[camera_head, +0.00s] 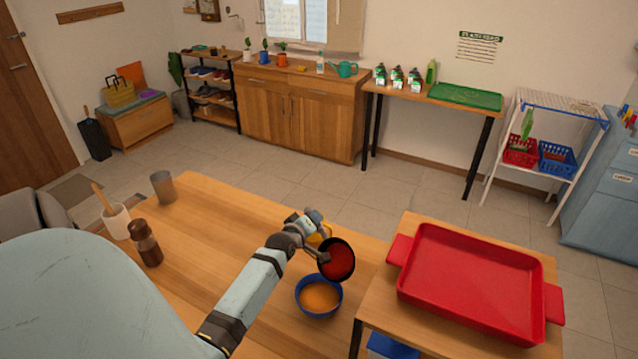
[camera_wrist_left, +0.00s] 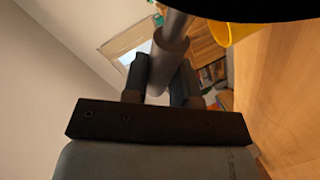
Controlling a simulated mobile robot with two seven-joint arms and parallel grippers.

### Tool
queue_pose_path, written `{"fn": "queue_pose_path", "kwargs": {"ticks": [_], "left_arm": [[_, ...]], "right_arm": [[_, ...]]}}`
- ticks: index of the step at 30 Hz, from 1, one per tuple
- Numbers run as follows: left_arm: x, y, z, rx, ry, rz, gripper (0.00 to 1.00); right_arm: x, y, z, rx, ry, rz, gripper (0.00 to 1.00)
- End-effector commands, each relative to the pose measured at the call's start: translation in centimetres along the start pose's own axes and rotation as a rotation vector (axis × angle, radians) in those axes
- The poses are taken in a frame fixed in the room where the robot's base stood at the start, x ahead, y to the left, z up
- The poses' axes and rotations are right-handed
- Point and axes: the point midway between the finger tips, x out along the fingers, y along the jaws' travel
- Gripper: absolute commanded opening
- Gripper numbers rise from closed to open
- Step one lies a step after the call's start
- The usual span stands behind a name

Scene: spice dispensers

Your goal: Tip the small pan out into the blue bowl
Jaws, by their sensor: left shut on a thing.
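The small pan (camera_head: 338,262) is dark outside with a red inside. It is tilted, its open side facing the head camera, just above and behind the blue bowl (camera_head: 301,305). I cannot tell whether the red is its lining or something in it. The bowl stands upright on the wooden table and holds something orange. My left gripper (camera_head: 318,250) is shut on the pan's handle; in the left wrist view the grey handle (camera_wrist_left: 172,45) runs between the fingers to the dark pan (camera_wrist_left: 260,8). My right gripper is not in view.
A yellow container (camera_head: 319,233) stands behind the pan, partly hidden. A red tray (camera_head: 470,290) lies on the side table at right. A brown bottle (camera_head: 146,244), a utensil crock (camera_head: 117,222) and a grey cup (camera_head: 163,187) stand at left. The table's middle is clear.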

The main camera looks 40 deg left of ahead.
Motion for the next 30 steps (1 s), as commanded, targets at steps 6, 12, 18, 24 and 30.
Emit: {"fn": "queue_pose_path", "kwargs": {"ticks": [6,12,18,24,30], "left_arm": [[-0.3,-0.1,0.0,-0.006,0.016,0.025,0.00],[-0.6,-0.1,-0.1,-0.012,0.029,0.046,0.00],[-0.9,0.0,-0.2,-0.017,0.040,0.064,0.00],[-1.1,0.0,-0.3,-0.022,0.052,0.082,0.00],[-1.4,0.0,-0.4,-0.026,0.064,0.100,0.00]], "right_arm": [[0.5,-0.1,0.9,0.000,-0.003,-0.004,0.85],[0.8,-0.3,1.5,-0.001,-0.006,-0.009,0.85],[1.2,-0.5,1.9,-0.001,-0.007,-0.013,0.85],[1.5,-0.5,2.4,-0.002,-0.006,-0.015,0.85],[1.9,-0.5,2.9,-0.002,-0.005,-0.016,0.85]]}}
